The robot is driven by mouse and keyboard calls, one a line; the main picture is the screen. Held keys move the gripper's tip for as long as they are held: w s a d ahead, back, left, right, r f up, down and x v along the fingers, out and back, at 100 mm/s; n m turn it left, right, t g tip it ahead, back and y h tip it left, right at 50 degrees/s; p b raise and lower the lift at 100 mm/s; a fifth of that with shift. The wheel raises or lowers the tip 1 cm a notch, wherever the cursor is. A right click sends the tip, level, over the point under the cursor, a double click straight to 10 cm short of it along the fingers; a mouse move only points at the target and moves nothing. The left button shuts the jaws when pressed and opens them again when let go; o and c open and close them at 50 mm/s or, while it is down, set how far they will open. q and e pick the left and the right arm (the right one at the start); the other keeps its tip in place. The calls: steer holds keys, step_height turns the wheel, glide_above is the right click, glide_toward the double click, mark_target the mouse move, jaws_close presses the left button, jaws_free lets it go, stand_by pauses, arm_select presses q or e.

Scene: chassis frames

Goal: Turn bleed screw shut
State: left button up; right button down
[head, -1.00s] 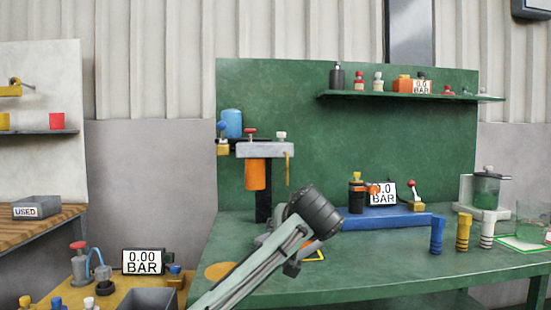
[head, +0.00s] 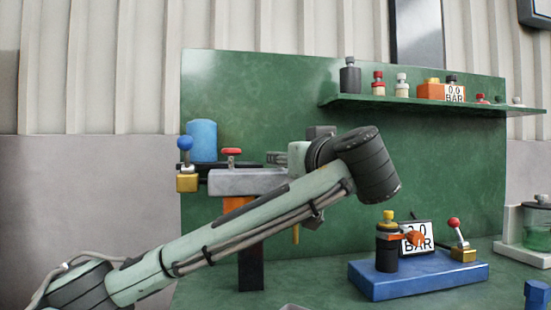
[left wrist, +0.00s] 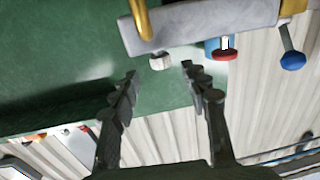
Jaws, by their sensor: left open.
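The grey block (head: 235,182) stands on a dark post in front of the green panel; it also shows upside down in the left wrist view (left wrist: 200,28). A small white screw head (left wrist: 161,62), which looks like the bleed screw, sticks out of the block near a brass tube (left wrist: 142,20). My left arm hides this screw in the head view. My left gripper (head: 277,158) is at the block's right end. In the left wrist view its fingers (left wrist: 160,70) are open and empty, with the white screw head in line with the gap; contact cannot be told.
A red knob (head: 231,152), a blue-balled lever (head: 185,143) and a blue cylinder (head: 202,140) are left of the gripper. A blue fixture (head: 420,280) with a 0.0 BAR display stands at the right. A shelf (head: 430,103) of small bottles hangs above.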

arm_select(q)
steer(key=p+x, duration=0.1)
steer(key=x, duration=0.5)
steer(key=shift+a+r, duration=0.1)
steer(key=shift+w+a+p, duration=0.1)
steer(key=shift+w+p, duration=0.2)
steer(key=shift+w, duration=0.1)
arm_select(e)
steer(key=f, duration=0.3)
steer(key=shift+s+f, duration=0.35)
steer(key=shift+f, duration=0.05)
arm_select(q)
steer(key=shift+c, duration=0.4)
jaws_close()
arm_select(e)
steer(key=shift+a, duration=0.1)
